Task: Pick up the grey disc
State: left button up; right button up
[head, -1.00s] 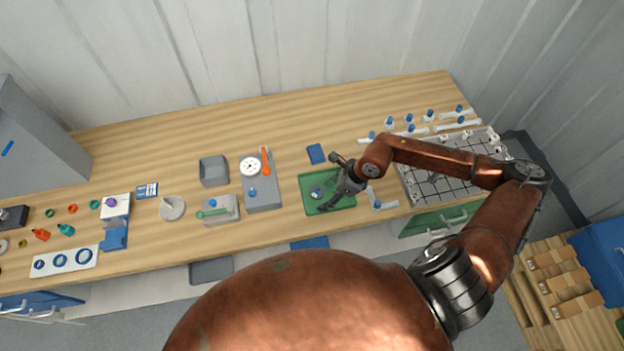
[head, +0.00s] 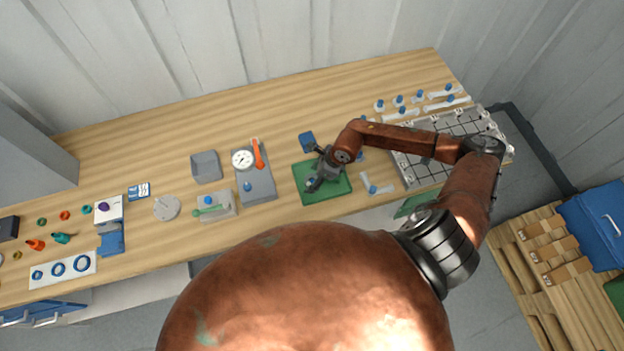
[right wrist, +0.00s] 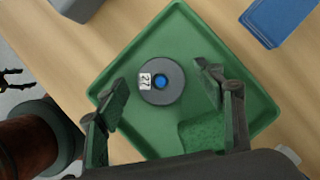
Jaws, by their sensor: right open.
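The grey disc (right wrist: 161,82) lies flat in a green tray (right wrist: 175,30) in the right wrist view. It has a blue knob in its middle and a white label reading 27. My right gripper (right wrist: 164,88) is open, with one finger on each side of the disc and a visible gap to it. In the head view my right gripper (head: 320,178) is over the green tray (head: 338,190) and hides most of the disc; a blue spot shows beside the fingers. My left gripper is not in view.
A blue block (head: 306,142) lies behind the tray. A grey box with a dial (head: 258,186) stands left of it, and a gridded metal plate (head: 410,172) lies to the right. A lighter grey round piece (head: 166,208) lies farther left. The back of the table is clear.

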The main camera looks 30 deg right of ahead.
jog(key=c, duration=1.3)
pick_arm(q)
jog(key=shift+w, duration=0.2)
pick_arm(e)
jog(key=shift+c, duration=0.2)
jog(key=shift+r+b, duration=0.35)
jog(key=shift+r, duration=0.35)
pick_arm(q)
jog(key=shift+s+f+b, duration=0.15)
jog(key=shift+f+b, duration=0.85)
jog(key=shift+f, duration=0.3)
pick_arm(e)
jog(key=s+a+r, duration=0.3)
jog(key=s+r, duration=0.3)
jog(key=r, duration=0.1)
jog(key=s+a+r, duration=0.3)
jog(key=s+r, duration=0.3)
jog(key=r, duration=0.2)
jog(key=shift+a+r, duration=0.25)
jog(key=shift+a, duration=0.15)
